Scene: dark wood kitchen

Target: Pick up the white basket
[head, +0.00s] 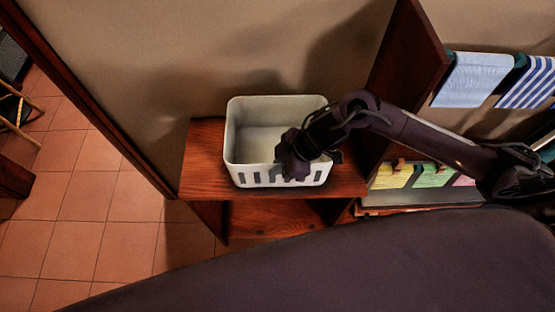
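The white basket (238,142) stands upright on a reddish wooden shelf, against the wall. It looks empty inside, with slots along its front side. My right gripper (294,172) reaches in from the right and is at the basket's front right, over the front rim. The gripper and wrist cover part of the rim and front wall. The fingers are dark and small, so I cannot tell whether they are open, shut or touching the rim. My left gripper is not in view.
The wooden shelf (202,160) has a lower level below it. A tall wooden panel (405,62) rises right of the basket. Towels (474,80) hang at the upper right, with coloured items (434,174) below. Tiled floor (98,205) is open at the left.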

